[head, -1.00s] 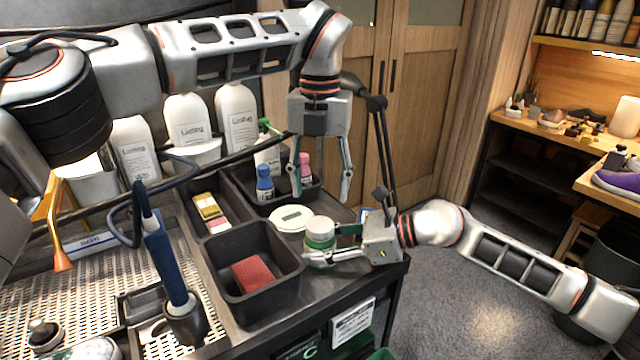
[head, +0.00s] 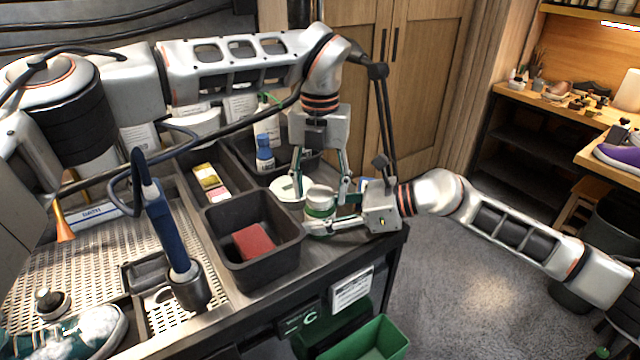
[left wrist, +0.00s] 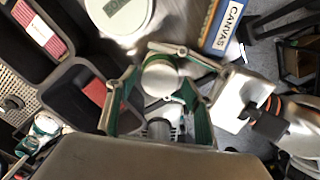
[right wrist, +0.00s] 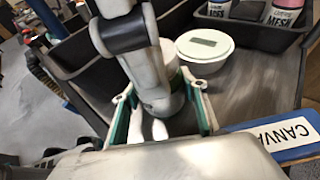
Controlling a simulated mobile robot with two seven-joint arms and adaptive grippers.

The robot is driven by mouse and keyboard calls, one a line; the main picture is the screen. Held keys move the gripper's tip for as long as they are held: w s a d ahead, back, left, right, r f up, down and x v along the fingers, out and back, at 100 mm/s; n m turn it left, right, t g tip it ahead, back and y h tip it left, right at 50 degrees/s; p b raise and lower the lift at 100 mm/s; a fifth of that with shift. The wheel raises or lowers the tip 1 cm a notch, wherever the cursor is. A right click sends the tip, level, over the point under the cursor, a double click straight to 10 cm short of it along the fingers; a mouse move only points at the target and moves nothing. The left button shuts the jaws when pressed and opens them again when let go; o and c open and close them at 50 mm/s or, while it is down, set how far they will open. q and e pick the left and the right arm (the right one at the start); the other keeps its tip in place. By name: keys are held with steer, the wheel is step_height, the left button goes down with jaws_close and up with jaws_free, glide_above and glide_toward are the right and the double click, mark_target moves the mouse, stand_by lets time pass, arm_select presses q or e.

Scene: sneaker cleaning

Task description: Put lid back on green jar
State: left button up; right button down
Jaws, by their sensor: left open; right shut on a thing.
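The green jar (head: 319,211) stands at the right end of the workbench, with a pale round lid (head: 320,192) on top. The lid also shows in the left wrist view (left wrist: 160,76). I cannot tell whether it is fully seated. My right gripper (head: 322,222) is shut on the jar, low on its body, from the right. My left gripper (head: 321,195) points down, open, with one finger on either side of the lid. In the right wrist view, my left gripper hides much of the jar (right wrist: 169,58).
A white labelled tub (head: 285,188) stands close left of the jar. A black bin with a red block (head: 254,242) lies further left. A blue-capped bottle (head: 264,155) stands behind. A blue-edged CANVAS box (left wrist: 222,25) is near my grippers. The bench edge is close on the right.

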arm_select(q)
steer(key=c, duration=1.1)
steer(key=shift+c, duration=0.2)
steer(key=o, duration=1.3)
steer(key=shift+r, duration=0.15)
step_height(320, 180, up, 12)
steer(key=shift+f, duration=0.1)
arm_select(e)
steer(key=c, duration=1.1)
jaws_free()
steer(key=shift+d, duration=0.1)
